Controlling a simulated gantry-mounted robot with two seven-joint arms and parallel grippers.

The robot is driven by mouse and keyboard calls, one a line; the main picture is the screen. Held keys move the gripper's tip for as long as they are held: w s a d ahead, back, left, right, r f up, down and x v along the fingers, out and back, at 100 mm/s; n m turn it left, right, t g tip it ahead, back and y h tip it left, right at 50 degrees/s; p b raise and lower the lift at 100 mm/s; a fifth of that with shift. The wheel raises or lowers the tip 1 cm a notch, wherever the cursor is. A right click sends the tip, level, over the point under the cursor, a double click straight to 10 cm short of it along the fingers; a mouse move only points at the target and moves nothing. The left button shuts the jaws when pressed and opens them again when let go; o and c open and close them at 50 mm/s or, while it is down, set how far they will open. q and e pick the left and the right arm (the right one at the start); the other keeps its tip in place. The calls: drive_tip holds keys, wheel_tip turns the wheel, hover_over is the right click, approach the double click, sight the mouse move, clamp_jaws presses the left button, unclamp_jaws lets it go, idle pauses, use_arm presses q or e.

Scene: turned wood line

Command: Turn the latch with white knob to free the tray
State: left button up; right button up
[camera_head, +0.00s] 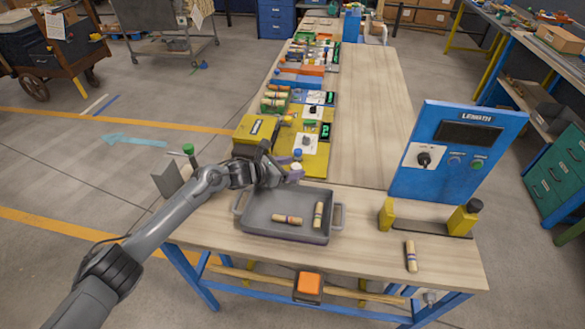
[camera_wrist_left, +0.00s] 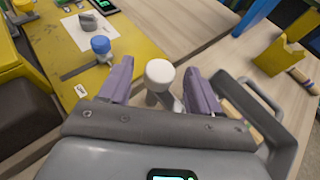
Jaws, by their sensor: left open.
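The white knob (camera_wrist_left: 160,73) of the latch stands between the two purple fingers of my left gripper (camera_wrist_left: 160,88) in the left wrist view. The fingers are open, one on each side, with gaps to the knob. In the head view my left gripper (camera_head: 290,174) is at the back edge of the grey tray (camera_head: 262,228) and mostly hides the latch. The tray lies on the wooden table and holds two turned wood pieces (camera_head: 287,219). A blue knob (camera_wrist_left: 100,45) on a grey lever stands left of the white one on the yellow plate. My right gripper is not in view.
A blue lathe panel (camera_head: 455,150) stands at the right of the table, with a yellow-ended holder (camera_head: 430,225) and a loose wood piece (camera_head: 411,256) before it. Yellow, blue and orange fixtures line the left side behind the tray. The table right of them is clear.

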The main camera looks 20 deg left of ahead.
use_arm(q)
drive_tip(key=shift+w+d+f, duration=0.15)
drive_tip(key=shift+w+d, duration=0.05)
drive_tip(key=shift+w, duration=0.05)
drive_tip(key=c, duration=1)
drive_tip(key=shift+c, duration=0.2)
